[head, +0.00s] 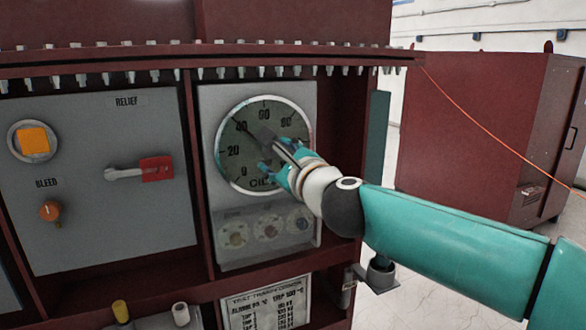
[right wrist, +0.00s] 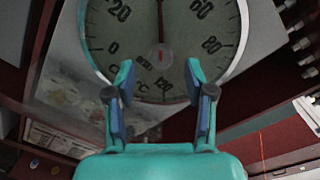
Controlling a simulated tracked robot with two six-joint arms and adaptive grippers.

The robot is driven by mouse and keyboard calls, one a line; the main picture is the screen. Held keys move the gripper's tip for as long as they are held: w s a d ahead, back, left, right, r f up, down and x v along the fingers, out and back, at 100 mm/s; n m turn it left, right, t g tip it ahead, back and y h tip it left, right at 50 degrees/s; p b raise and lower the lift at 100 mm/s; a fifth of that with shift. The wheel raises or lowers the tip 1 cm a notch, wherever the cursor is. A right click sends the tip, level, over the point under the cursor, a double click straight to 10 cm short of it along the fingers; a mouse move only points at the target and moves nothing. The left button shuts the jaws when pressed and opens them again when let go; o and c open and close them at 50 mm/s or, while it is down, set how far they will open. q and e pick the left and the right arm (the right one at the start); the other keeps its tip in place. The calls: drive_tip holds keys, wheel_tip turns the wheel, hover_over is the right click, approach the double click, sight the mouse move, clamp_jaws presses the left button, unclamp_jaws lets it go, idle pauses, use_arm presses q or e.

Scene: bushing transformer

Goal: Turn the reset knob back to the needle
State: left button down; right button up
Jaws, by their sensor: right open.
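The round gauge (head: 229,168) has a white rim and a dark grey, numbered face. It also fills the top of the right wrist view (right wrist: 107,31). A thin needle runs up from the dial's middle, toward about 40. The reset knob (head: 263,136) shows as a dark grey block near the dial's middle, partly hidden by my gripper. My right gripper (right wrist: 159,66) is open, with its two fingers apart in front of the dial's lower half. Contact with the knob cannot be told. My left gripper is not in view.
Several small round fittings (head: 268,228) sit below the gauge. The left panel carries an orange square button (head: 34,141), a red-gripped relief handle (head: 156,169) and an orange bleed knob (head: 50,211). Bolts line the ledge above. A dark red cabinet (head: 470,130) stands at right.

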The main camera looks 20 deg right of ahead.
drive_tip(key=s, duration=0.7)
drive_tip(key=shift+s+d, duration=0.2)
drive_tip(key=shift+s, duration=0.05)
drive_tip(key=w+a+f+n+g, duration=0.15)
drive_tip(key=f+n+g, duration=0.35)
drive_tip(key=f, duration=1.4)
drive_tip(key=w+a+f+n+g, duration=0.2)
drive_tip(key=f+n, duration=0.5)
drive_tip(key=f, duration=1.1)
drive_tip(key=s+a+f+n+g, duration=0.1)
drive_tip(key=s+f+n+g, duration=0.15)
drive_tip(key=s+f, duration=0.4)
drive_tip(key=s+f+n+g, duration=0.2)
drive_tip(key=s+f+n, duration=0.1)
drive_tip(key=f, duration=0.7)
drive_tip(key=s+a+f+n+g+y, duration=0.1)
drive_tip(key=s+f+n+g, duration=0.1)
drive_tip(key=s+f, duration=0.4)
drive_tip(key=s+a+f+n+g+y, duration=0.1)
drive_tip(key=s+f, duration=0.5)
drive_tip(key=s, duration=0.6)
drive_tip(key=a+n+g, duration=0.1)
drive_tip(key=n+g, duration=0.1)
drive_tip(key=n, duration=0.1)
drive_tip(key=shift+a+f+n+g+y, duration=0.15)
drive_tip(key=shift+n+g+y, duration=0.2)
drive_tip(key=shift+y, duration=0.05)
